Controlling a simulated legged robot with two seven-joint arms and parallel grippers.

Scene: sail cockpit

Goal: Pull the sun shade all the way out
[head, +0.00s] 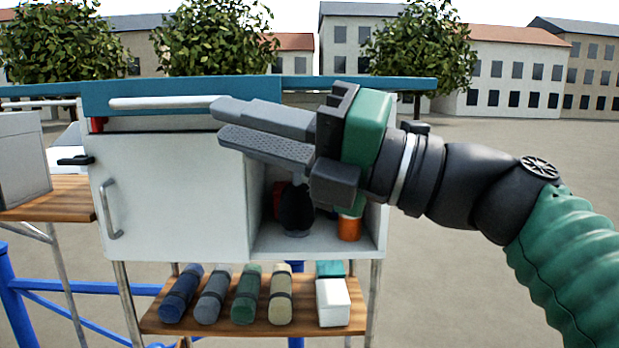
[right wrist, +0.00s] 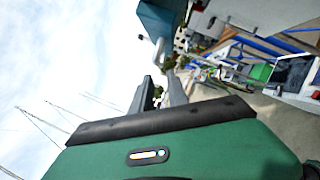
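The sun shade shows as a long teal housing (head: 180,88) along the top of the white cabinet. A white pull bar (head: 160,103) runs along its front, and its right end is hidden behind my right gripper. My right gripper (head: 222,122) comes in from the right at the bar's right part. Its two fingers are apart with a gap between them, and I see nothing held. In the right wrist view, the fingertips (right wrist: 162,82) are also apart, with the white bar (right wrist: 159,50) and the teal housing (right wrist: 158,18) just beyond them. My left gripper is not in view.
The white cabinet (head: 170,190) has a door with a handle (head: 110,208) and an open compartment holding an orange-based jar (head: 349,228). Below, a wooden shelf (head: 200,327) carries several rolled bundles and a white box (head: 333,302). Blue rails (head: 90,287) stand at left.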

